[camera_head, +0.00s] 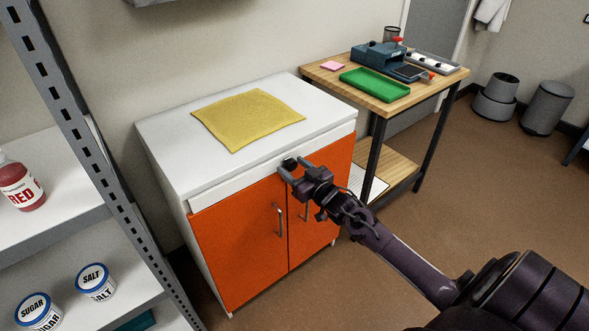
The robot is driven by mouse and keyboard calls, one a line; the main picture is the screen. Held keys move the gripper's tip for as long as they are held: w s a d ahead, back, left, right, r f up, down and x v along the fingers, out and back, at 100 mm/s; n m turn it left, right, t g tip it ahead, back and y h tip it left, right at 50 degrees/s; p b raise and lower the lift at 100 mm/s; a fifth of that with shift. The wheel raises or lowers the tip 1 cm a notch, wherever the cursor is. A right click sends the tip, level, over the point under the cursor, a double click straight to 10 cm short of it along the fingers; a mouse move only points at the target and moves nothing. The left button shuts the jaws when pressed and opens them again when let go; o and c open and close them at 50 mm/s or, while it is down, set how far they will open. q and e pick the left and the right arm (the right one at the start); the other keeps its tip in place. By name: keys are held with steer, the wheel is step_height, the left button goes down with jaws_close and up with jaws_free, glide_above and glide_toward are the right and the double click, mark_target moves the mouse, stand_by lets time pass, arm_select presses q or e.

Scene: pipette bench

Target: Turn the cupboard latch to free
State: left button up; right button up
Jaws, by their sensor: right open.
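The cupboard (238,246) is a white cabinet with two orange doors, each with a metal bar handle; the left handle (280,220) shows clearly, the right one (306,211) partly. A small dark piece at the top of the doors, near where they meet, looks like the latch (289,163); its setting cannot be made out. My right gripper (284,169) is open, its fingertips at or very close to this dark piece. Whether they touch it I cannot tell. My right arm comes in from the lower right and hides part of the right door. My left gripper is not in view.
A yellow cloth (246,117) lies on the white cupboard top. To the right stands a wooden bench (384,107) with a green tray (375,84) and a blue device. A metal shelf upright (99,165) stands close on the left.

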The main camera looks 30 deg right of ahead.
steer(key=shift+c, duration=0.2)
jaws_close()
